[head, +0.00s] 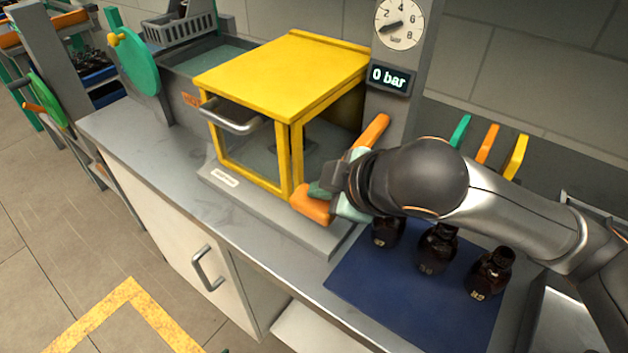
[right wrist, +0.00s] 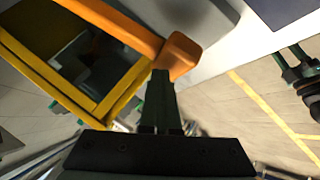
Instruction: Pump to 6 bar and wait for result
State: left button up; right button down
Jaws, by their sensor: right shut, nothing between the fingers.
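The pressure gauge (head: 398,24) on the grey column has its needle near the low end of the dial. The display (head: 389,78) below it reads 0 bar. An orange pump lever (head: 372,130) runs down beside the yellow-framed chamber (head: 285,65) to a thick orange end (head: 312,204). My right gripper (head: 325,190) is shut and empty at that lower end. In the right wrist view its closed fingertips (right wrist: 161,75) lie close to the orange end block (right wrist: 181,55); I cannot tell whether they touch. A dark green and black part (right wrist: 300,75), possibly my left gripper, shows at the right edge there.
Several amber bottles (head: 437,250) stand on a blue mat (head: 365,290) under my right arm. Green, orange and yellow handles (head: 487,143) stick up behind them. A green wheel (head: 135,62) is at the left by a grey tank. The counter's front strip (head: 150,150) is clear.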

pick_arm(q)
jog(key=shift+f+b, duration=0.35)
pick_arm(e)
jog(key=shift+f, duration=0.75)
dwell(0.6)
pick_arm(q)
jog(key=shift+s+d, duration=0.1)
pick_arm(e)
jog(key=shift+r+p, duration=0.7)
jog(key=shift+p, duration=0.15)
jog(key=shift+r+p, duration=0.5)
jog(key=shift+p, duration=0.1)
jog(key=shift+r, duration=0.2)
jog(key=shift+r+p, duration=0.2)
jog(key=shift+p, duration=0.3)
pick_arm(q)
notch_tip(320, 180, up, 8)
jog(key=p, duration=0.3)
jog(key=shift+f+p, duration=0.2)
jog(key=shift+p, duration=0.15)
pick_arm(e)
jog(key=shift+r, duration=1.55)
